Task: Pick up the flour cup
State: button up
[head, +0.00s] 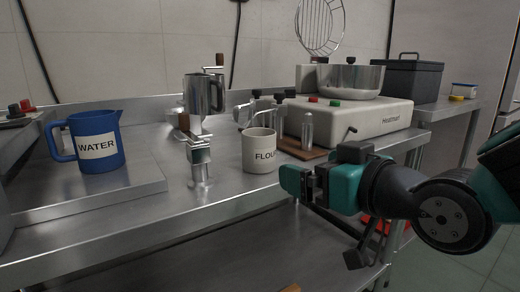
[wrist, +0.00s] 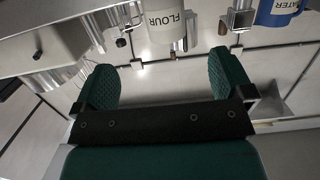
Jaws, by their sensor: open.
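The flour cup (head: 258,152) is a cream cup with dark lettering "FLOUR". In the wrist view the flour cup (wrist: 166,22) is at the top, beyond the two open green fingers (wrist: 162,88). The space between the fingers is empty, and they appear apart from the cup.
A blue water jug (head: 96,142) stands on a raised tray at left. A metal grinder (head: 201,150) stands close left of the cup. A wooden board (head: 304,149) with small glass and metal pieces and a hotplate (head: 365,118) with a pot (head: 350,80) are behind right.

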aim_at(269, 156)
jog(key=p+x, duration=0.9)
jog(key=p, duration=0.5)
jog(key=shift+w+a+r, duration=0.1)
jog(key=shift+w+a, duration=0.1)
jog(key=shift+w, duration=0.05)
jog(key=shift+w+a+r+p, duration=0.1)
jog(key=shift+w+a+p, duration=0.15)
jog(key=shift+p, duration=0.5)
jog(key=p+x, duration=0.2)
jog(key=x, duration=0.1)
jog(key=shift+a, duration=0.25)
jog(key=shift+w+a+f, duration=0.3)
jog(key=shift+w, duration=0.2)
jog(key=c, duration=1.1)
jog(key=shift+r, duration=0.1)
